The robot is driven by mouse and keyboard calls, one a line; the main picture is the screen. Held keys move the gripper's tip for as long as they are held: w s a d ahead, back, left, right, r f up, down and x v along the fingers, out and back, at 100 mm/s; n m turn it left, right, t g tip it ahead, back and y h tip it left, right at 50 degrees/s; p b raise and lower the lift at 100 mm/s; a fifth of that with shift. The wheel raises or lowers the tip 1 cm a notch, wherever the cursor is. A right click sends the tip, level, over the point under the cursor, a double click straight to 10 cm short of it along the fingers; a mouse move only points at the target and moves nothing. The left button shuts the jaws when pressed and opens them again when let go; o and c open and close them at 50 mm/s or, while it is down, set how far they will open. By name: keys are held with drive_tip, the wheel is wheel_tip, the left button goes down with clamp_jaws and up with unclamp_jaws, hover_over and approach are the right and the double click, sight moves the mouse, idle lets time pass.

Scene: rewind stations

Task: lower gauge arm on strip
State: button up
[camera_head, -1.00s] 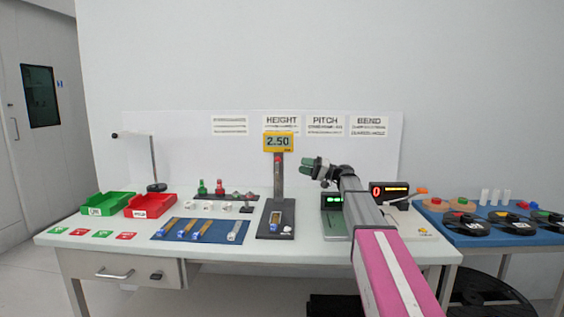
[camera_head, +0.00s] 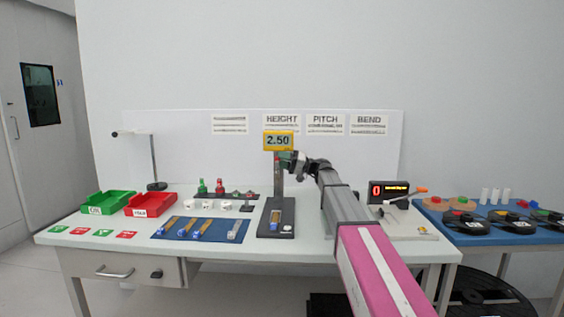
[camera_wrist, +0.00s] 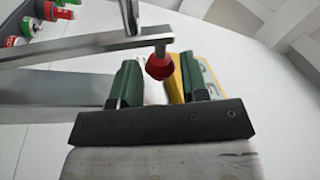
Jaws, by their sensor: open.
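The height gauge stands in the middle of the table, with a dark base (camera_head: 266,231), a grey column (camera_head: 277,185) and a yellow display (camera_head: 278,141) reading 2.50. My gripper (camera_head: 288,160) is beside the upper column, just below the display. In the wrist view its green-padded fingers (camera_wrist: 157,88) are open, with the gauge's red knob (camera_wrist: 159,66) between or just beyond them. A grey bar (camera_wrist: 110,47) of the gauge crosses in front. Whether the fingers touch the knob is unclear.
A blue mat (camera_head: 200,228) with several strips lies left of the gauge. Green (camera_head: 108,203) and red (camera_head: 150,204) trays stand further left. A counter display (camera_head: 389,191) stands to the right. A blue side table (camera_head: 480,232) holds reels.

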clamp_jaws()
drive_tip(key=shift+s, duration=0.15)
drive_tip(key=s+f+n+g+h, duration=0.1)
drive_tip(key=s+f+n+g, duration=0.1)
drive_tip(key=s+f+n, duration=0.7)
drive_tip(key=shift+s+a+n+g, duration=0.2)
drive_tip(key=shift+s+n+g, duration=0.1)
drive_tip(key=shift+s+n, duration=1.05)
drive_tip(key=shift+s+m, duration=0.2)
drive_tip(key=shift+m, duration=0.15)
